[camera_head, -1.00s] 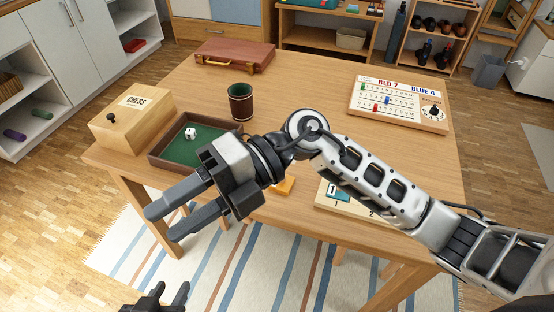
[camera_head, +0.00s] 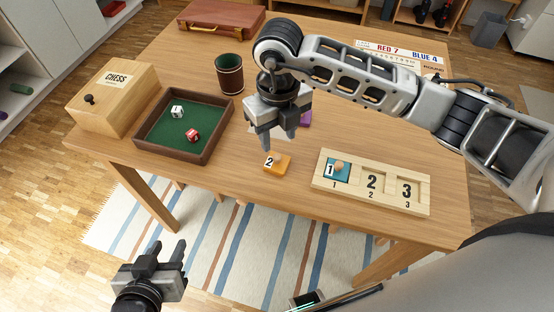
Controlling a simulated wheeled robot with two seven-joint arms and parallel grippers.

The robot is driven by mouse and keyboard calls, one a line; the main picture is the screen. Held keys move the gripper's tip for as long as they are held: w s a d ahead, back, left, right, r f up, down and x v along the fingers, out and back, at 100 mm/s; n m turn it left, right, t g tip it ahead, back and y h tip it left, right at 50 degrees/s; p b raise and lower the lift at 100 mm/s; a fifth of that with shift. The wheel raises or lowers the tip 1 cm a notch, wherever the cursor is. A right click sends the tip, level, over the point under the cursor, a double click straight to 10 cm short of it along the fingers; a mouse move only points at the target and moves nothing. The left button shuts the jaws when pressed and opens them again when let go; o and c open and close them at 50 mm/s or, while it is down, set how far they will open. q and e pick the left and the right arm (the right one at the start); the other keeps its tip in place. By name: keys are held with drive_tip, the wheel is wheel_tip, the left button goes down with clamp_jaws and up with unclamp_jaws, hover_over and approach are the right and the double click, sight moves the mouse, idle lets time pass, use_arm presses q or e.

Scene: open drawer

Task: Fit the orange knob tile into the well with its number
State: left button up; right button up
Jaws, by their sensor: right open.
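The orange knob tile (camera_head: 275,164), marked 2, lies flat on the table left of the wooden number board. The board (camera_head: 322,185) has wells numbered 1, 2 and 3. A teal tile (camera_head: 336,171) marked 1 sits in well 1. Well 2 (camera_head: 371,184) and well 3 (camera_head: 406,191) are empty. My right gripper (camera_head: 279,142) points down above and just behind the orange tile, open and empty, with its fingers apart from the tile. My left gripper (camera_head: 165,252) is low at the left, off the table's front edge, with its two fingers spread and nothing between them.
A purple piece (camera_head: 305,118) lies behind my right gripper, partly hidden. A dice tray (camera_head: 146,140) with two dice, a dice cup (camera_head: 229,75) and a chess box (camera_head: 113,98) stand left. A scoreboard (camera_head: 385,48) is partly hidden behind my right arm.

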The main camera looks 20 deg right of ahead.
sight(276, 155)
drive_tip(key=f, duration=0.6)
drive_tip(key=shift+w+a+f+p, duration=0.1)
drive_tip(key=shift+w+f+p, duration=0.1)
drive_tip(key=shift+f+p, duration=0.1)
clamp_jaws()
